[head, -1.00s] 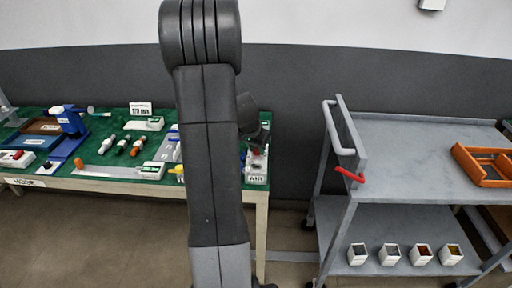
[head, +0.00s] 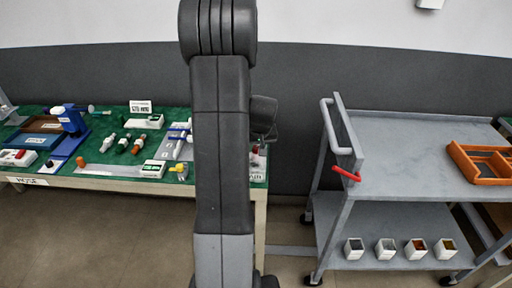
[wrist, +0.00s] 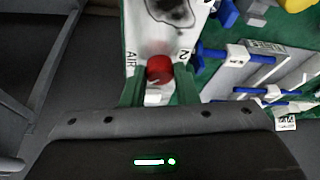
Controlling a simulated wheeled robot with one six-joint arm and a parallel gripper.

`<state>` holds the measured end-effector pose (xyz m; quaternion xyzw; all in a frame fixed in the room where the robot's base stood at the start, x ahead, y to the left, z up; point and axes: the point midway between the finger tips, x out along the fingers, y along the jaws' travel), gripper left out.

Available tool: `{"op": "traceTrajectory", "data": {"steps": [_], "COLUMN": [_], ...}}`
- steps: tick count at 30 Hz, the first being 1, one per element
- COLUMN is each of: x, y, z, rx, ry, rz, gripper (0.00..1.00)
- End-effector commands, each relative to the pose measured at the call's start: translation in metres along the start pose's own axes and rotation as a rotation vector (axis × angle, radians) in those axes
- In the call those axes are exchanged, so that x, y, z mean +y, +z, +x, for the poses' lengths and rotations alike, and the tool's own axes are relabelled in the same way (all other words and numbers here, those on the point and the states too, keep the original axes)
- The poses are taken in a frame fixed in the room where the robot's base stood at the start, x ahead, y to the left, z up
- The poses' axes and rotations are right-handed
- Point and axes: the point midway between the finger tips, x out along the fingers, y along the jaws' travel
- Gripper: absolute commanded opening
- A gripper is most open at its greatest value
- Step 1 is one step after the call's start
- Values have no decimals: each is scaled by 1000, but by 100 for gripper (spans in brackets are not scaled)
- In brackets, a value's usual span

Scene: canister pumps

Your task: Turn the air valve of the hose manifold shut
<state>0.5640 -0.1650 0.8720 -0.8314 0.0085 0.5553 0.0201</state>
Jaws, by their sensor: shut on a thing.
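The hose manifold (wrist: 150,38) is a white block marked AIR and N2, with a dark-outlined patch on its face, at the top of the wrist view. Its red valve knob (wrist: 159,67) sits by the AIR mark. My gripper (wrist: 159,82) has its green fingers on either side of the red knob and is shut on it. The exact angle of the knob cannot be told. In the head view the manifold (head: 257,177) is at the right end of the green table, partly hidden by my arm; my fingertips are not clear there.
In the wrist view, a grey rack with blue-and-white fittings (wrist: 235,55) lies right of the manifold, with a yellow part (wrist: 297,5) beyond. In the head view, the green table (head: 100,150) holds several parts. A grey cart (head: 420,150) with an orange tray (head: 462,160) stands right, across a floor gap.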

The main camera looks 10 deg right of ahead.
Motion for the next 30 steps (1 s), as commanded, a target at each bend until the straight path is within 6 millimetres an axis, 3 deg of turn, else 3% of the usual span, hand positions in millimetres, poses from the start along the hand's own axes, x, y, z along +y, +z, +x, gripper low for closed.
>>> {"op": "traceTrajectory", "data": {"steps": [21, 30], "x": [5, 6], "y": [-2, -2], "z": [3, 2], "rx": [-12, -18], "ry": [-239, -305], "rz": [-581, -738], "gripper": [4, 4]}}
